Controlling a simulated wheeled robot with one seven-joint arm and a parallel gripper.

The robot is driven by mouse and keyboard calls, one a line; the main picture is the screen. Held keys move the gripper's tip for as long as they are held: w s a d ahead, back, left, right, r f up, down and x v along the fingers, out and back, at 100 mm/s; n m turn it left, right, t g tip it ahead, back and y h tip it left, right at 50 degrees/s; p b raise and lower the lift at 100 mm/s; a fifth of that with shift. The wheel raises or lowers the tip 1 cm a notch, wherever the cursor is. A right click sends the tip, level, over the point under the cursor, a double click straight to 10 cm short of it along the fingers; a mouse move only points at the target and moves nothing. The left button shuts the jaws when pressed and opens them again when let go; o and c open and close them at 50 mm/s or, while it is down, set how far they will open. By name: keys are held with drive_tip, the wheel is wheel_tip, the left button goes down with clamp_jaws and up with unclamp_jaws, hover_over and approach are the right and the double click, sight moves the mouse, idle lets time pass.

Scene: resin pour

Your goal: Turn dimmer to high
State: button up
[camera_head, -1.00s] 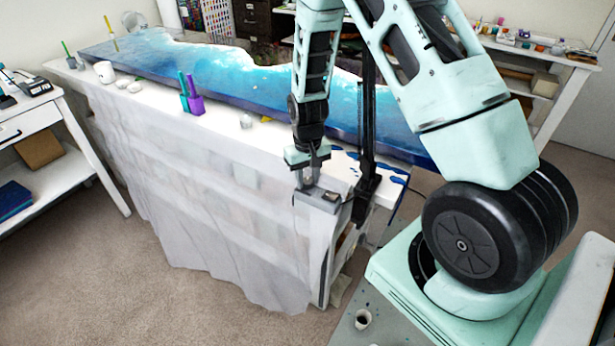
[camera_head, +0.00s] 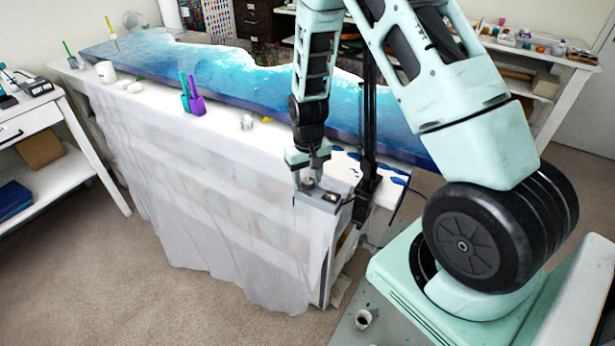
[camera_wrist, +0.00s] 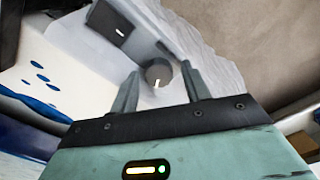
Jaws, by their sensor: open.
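The dimmer is a grey box at the table's front right corner in the head view (camera_head: 322,203). In the wrist view its round grey knob (camera_wrist: 158,73) carries a white pointer mark, which points toward the bottom of that picture. My gripper (camera_head: 311,181) is just above the box in the head view. In the wrist view my gripper (camera_wrist: 160,88) is open, with one finger on each side of the knob and a gap to both. A dark square switch (camera_wrist: 112,22) with a white mark sits beside the knob.
A blue resin slab (camera_head: 240,80) lies along the cloth-covered table. A black upright post (camera_head: 368,130) stands just right of the dimmer. Blue spills mark the table's right end.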

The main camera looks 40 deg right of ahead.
sight(308, 180)
wheel_tip(308, 180, up, 7)
drive_tip(key=p, duration=0.5)
drive_tip(key=shift+r, duration=0.1)
drive_tip(key=shift+r+p, duration=0.45)
